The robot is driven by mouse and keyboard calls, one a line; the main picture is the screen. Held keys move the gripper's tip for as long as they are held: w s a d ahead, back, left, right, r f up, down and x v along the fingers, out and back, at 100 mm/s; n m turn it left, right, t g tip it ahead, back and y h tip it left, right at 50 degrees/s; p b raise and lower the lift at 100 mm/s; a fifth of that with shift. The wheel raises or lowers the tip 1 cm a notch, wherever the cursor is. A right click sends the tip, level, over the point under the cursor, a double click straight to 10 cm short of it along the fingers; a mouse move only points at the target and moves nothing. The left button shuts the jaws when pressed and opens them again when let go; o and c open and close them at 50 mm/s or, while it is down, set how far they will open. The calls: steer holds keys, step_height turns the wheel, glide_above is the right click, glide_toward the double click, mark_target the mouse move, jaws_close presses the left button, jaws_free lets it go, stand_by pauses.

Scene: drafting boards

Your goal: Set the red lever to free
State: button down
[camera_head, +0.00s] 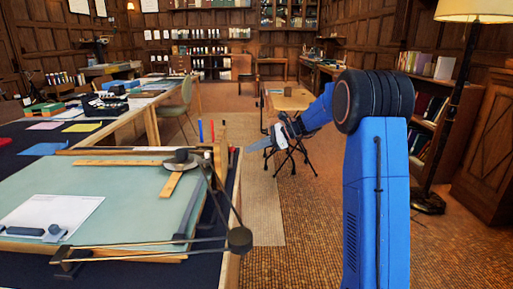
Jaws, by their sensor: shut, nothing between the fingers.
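A drafting board (130,205) with a pale green surface lies at the left front. A drafting arm with a round grey head (181,160) and wooden rulers (172,183) rests on it. A thin upright red piece (212,131) stands at the board's far right edge beside a similar blue piece (201,131). I cannot tell whether the red piece is the red lever, and no setting marks are readable. My gripper (251,146) is shut and empty, in the air right of the red piece and apart from it, pointing left.
A dark round weight (239,240) on rods juts past the board's right edge. A paper sheet (50,215) lies on the board. A floor lamp (463,100) and bookshelf (431,120) stand right. A small table (290,98) stands beyond my arm. The carpet at front right is clear.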

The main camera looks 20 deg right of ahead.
steer(key=shift+x, duration=2.95)
steer(key=shift+r, duration=0.15)
steer(key=s+a+r+n+t, duration=0.2)
steer(key=s+r+n+t, duration=0.2)
steer(key=s+r+n, duration=0.1)
steer(key=shift+s+r, duration=0.45)
steer(key=shift+r, duration=0.2)
steer(key=shift+s, duration=0.1)
steer(key=shift+d, duration=0.1)
